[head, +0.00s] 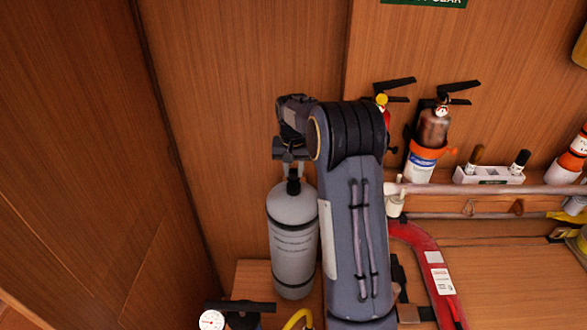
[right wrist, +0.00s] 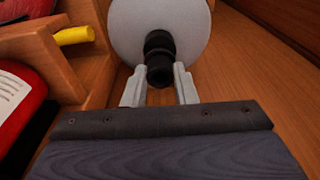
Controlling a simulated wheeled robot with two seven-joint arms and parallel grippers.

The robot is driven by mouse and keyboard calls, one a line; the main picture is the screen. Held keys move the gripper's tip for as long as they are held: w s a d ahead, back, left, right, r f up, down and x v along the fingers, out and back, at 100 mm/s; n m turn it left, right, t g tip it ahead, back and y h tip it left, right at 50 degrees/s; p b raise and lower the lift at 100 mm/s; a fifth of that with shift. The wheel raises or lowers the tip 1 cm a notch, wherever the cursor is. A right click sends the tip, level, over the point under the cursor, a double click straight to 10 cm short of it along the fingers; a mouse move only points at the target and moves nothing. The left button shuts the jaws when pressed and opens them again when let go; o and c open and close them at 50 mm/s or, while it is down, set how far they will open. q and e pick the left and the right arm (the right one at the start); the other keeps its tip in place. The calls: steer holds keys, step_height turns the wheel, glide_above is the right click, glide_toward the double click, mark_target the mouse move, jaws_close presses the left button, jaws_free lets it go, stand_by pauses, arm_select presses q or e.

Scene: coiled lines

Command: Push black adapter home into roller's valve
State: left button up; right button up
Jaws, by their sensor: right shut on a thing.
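A grey cylinder (head: 292,240) with faint print stands upright below my right gripper; I take it to be the roller. Its rounded pale top (right wrist: 130,25) fills the upper middle of the right wrist view. A black adapter (right wrist: 159,68) sits at the middle of that top, in line with the black neck (right wrist: 158,43). My right gripper (right wrist: 160,88) is shut on the adapter, one pale finger on each side. It also shows in the head view (head: 293,171), just above the cylinder. Whether a gap remains at the valve is hidden. My left gripper is not in view.
A pressure gauge (head: 211,320) and a yellow hose (head: 298,319) are at the bottom edge. A fire extinguisher (head: 432,135), a white rack (head: 489,175), a grey rail (head: 480,189) and a red curved part (head: 427,260) lie to the right. Wooden wall panels stand left and behind.

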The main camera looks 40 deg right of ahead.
steer(key=shift+f+b, duration=0.65)
steer(key=shift+f, duration=0.45)
steer(key=shift+f, duration=0.15)
steer(key=o, duration=1.4)
step_height(320, 180, up, 3)
steer(key=shift+f+p, duration=0.1)
steer(key=shift+p, duration=1)
step_height(320, 180, up, 2)
steer(key=shift+r, duration=0.15)
